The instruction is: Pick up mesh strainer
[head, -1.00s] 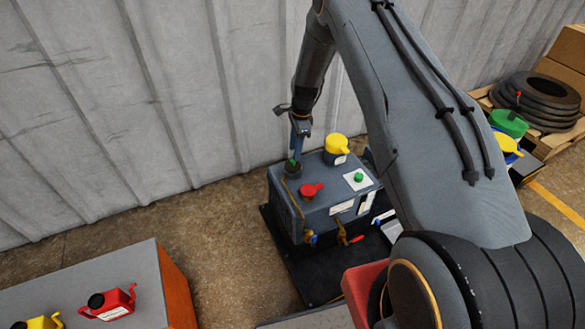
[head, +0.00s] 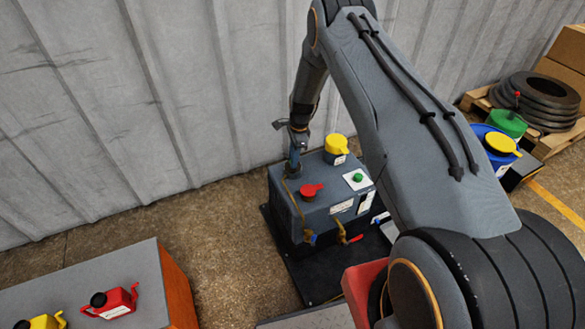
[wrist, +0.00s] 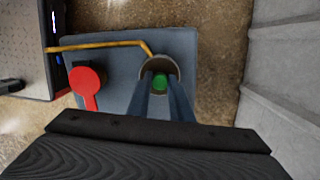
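The mesh strainer seems to be the piece with a green top (wrist: 160,82) inside the round filler neck (wrist: 146,66) on the blue-grey tank; its mesh is hidden. My gripper (wrist: 160,76) is directly above the neck, with one blue finger on each side of the green top. The fingers look apart, and I see no clear contact with the green top. In the head view my gripper (head: 293,170) points down at the tank's back left corner and covers the strainer.
A brass pipe (wrist: 100,46) runs beside the neck. The corrugated wall (head: 130,90) stands close behind. A bench (head: 60,280) with cans is at left.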

